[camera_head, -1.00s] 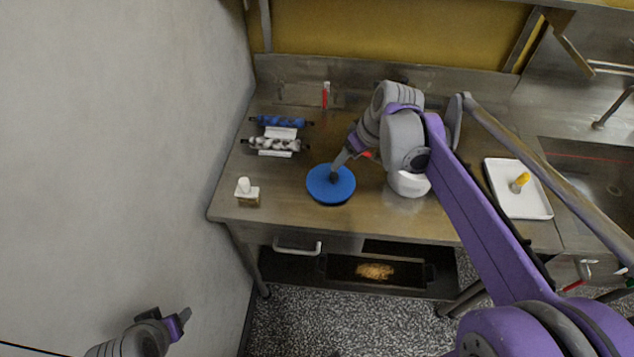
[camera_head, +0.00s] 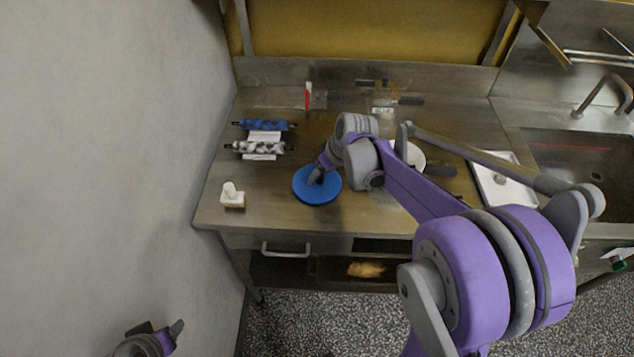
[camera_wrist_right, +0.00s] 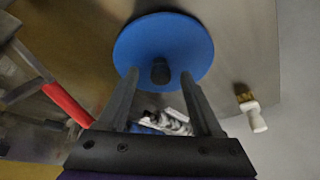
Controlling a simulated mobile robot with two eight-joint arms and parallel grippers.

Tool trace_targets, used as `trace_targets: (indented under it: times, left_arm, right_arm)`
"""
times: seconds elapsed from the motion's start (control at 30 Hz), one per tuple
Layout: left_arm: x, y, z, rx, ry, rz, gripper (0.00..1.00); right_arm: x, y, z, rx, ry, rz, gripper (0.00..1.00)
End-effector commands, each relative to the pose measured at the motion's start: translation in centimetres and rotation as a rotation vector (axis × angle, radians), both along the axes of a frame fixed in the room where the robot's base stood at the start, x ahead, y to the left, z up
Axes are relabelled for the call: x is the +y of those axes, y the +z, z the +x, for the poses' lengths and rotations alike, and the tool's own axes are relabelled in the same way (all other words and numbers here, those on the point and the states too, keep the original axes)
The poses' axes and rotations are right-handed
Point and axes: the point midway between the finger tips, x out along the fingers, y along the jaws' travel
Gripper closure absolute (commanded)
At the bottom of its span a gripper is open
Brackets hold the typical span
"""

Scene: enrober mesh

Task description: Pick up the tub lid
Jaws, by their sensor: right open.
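The tub lid (camera_head: 318,192) is a round blue disc lying flat on the steel counter. My right gripper (camera_head: 316,179) is over the lid. In the right wrist view my right gripper (camera_wrist_right: 159,80) is open, with the knob between its two fingertips or just beyond them; I cannot tell whether they touch it. My left gripper (camera_head: 172,333) is at the lower left, away from the counter, and its jaws are unclear.
Two rollers, blue (camera_head: 264,125) and mottled (camera_head: 258,147), lie behind the lid. A red-marked item (camera_head: 308,95) is at the back. A white bowl (camera_head: 416,157) and white tray (camera_head: 483,171) are to the right.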

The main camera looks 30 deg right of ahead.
Motion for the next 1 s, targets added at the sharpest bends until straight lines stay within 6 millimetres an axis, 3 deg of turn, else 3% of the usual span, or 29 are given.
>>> trace_targets:
  times: [0.1,0.47,1.0]
  left_arm:
    - [0.00,0.01,0.00,0.000,0.000,0.000,0.39]
    - [0.00,0.01,0.00,0.000,0.000,0.000,0.39]
    - [0.00,0.04,0.01,0.000,0.000,0.000,0.39]
  right_arm:
    - [0.00,0.04,0.00,0.000,0.000,0.000,0.37]
    - [-0.01,0.07,-0.01,0.000,0.000,0.000,1.00]
    - [-0.01,0.90,-0.02,-0.001,0.000,0.000,1.00]
